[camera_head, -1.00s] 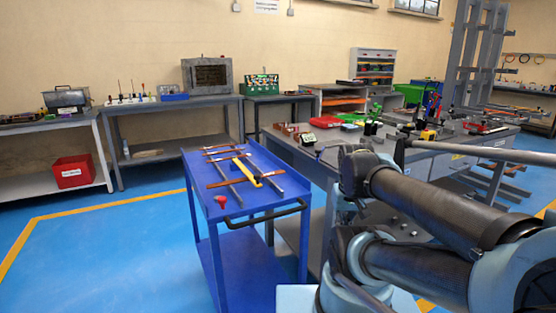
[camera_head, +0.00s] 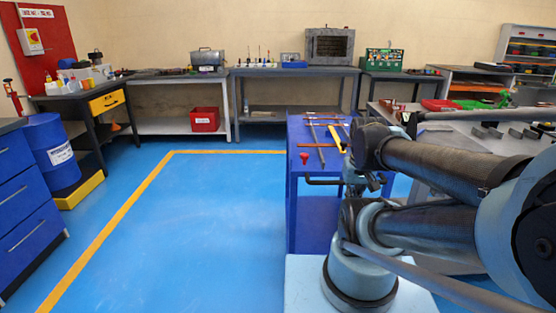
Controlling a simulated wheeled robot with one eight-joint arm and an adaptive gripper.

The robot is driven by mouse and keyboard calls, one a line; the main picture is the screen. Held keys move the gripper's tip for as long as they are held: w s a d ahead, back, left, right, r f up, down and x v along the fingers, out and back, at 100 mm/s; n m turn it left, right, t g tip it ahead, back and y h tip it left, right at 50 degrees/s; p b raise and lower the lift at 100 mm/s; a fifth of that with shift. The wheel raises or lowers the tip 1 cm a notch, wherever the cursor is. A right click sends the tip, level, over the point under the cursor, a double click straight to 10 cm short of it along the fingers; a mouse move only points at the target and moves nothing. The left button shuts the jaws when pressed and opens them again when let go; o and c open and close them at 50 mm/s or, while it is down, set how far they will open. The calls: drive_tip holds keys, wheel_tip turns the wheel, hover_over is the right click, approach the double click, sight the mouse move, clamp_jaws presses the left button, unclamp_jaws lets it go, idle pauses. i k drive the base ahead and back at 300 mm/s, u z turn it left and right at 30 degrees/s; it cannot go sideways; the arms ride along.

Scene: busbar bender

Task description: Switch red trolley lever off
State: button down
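The blue trolley (camera_head: 304,215) stands in the middle of the view, partly hidden on its right by my arm. A small red lever knob (camera_head: 305,157) sits at the near left corner of its top. Several bars and a yellow-handled tool lie on the trolley top behind the lever. A black push handle (camera_head: 322,182) sticks out of the trolley's near side. My arm is folded in the right foreground. My gripper is outside the frame.
The blue floor left of the trolley is clear, crossed by a yellow line (camera_head: 130,205). Blue drawers (camera_head: 27,195) and a blue drum (camera_head: 54,150) stand at left. Workbenches line the back wall, with a red bin (camera_head: 205,119) on a low shelf. A grey table (camera_head: 465,140) is at right.

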sight(303, 156)
drive_tip(key=u, duration=1.05)
drive_tip(key=k, duration=1.75)
drive_tip(key=z, duration=0.35)
drive_tip(key=i, duration=1)
